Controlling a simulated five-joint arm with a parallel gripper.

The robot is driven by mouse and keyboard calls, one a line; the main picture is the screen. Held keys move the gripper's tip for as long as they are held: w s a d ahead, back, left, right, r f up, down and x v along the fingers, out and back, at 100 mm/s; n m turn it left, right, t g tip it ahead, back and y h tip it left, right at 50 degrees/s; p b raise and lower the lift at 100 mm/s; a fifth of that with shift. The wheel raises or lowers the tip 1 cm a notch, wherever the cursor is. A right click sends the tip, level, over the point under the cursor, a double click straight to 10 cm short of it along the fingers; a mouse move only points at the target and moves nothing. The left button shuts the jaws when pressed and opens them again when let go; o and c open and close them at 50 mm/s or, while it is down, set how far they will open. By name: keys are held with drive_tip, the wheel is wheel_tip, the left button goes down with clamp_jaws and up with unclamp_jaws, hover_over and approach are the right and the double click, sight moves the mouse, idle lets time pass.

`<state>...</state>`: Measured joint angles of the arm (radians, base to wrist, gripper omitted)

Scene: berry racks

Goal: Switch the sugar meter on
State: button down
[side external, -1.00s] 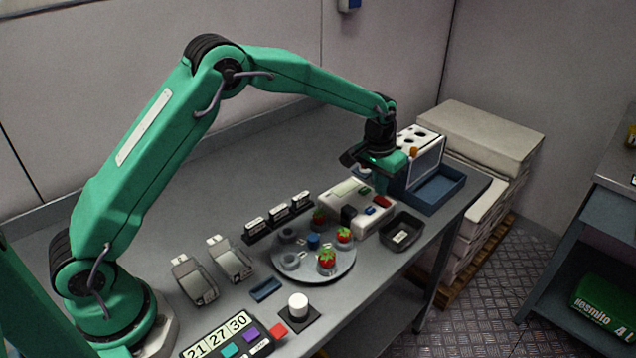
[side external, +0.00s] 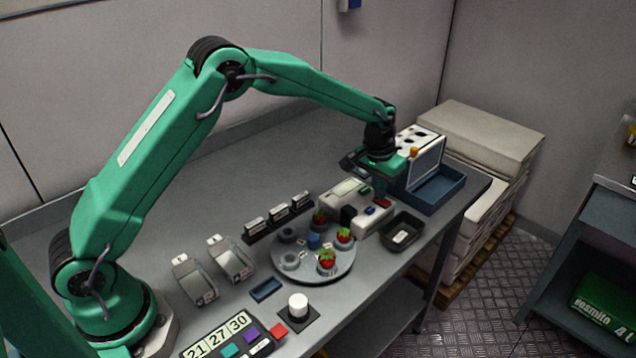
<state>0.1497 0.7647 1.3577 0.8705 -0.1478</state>
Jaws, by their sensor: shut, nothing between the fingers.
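The sugar meter appears to be the low white device (side external: 338,203) with a pale green display panel, a black block and small blue and green parts on its top. Its red switch, at its right end, is mostly hidden behind my fingers. My gripper (side external: 381,195) is shut and empty, pointing down over that right end. The fingertips are at or just above the red switch; I cannot tell whether they touch it.
A white box with holes (side external: 428,150) and a blue tray (side external: 440,189) stand just right of my gripper. A black bin (side external: 402,232) is in front. A round plate (side external: 335,272) holding strawberries stands left of it. The bench's front edge is close.

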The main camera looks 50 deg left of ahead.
drive_tip(key=shift+f, duration=0.15)
drive_tip(key=shift+r, duration=3.55)
